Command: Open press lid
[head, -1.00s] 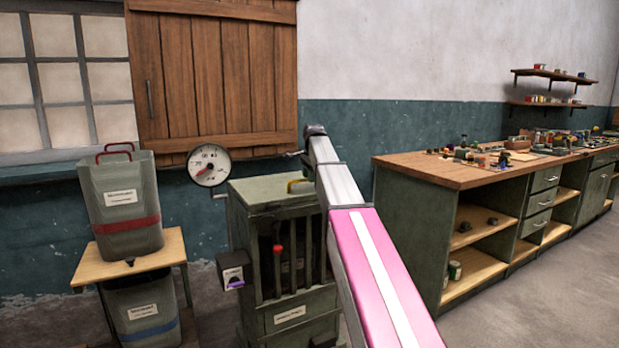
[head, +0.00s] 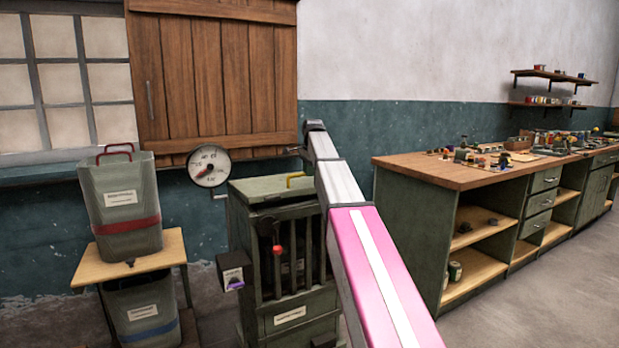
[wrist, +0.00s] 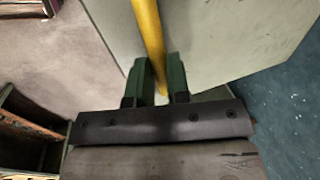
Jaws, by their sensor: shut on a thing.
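The press is a green cabinet (head: 292,312) with vertical bars, left of my arm in the head view. Its pale green lid (head: 262,188) carries a yellow handle (head: 296,180) near the right side. The lid looks slightly raised at the front, with a dark band under its edge. In the wrist view the lid (wrist: 225,40) fills the upper right, and the yellow handle (wrist: 147,25) runs down between the green fingers. My gripper (wrist: 158,62) is shut on the handle.
A dial gauge (head: 208,166) and a small box with a purple part (head: 234,271) are beside the press. Grey bins, one on a small wooden table (head: 175,250), stand at the left. A long workbench (head: 410,163) stands at the right, with clear floor in front of it.

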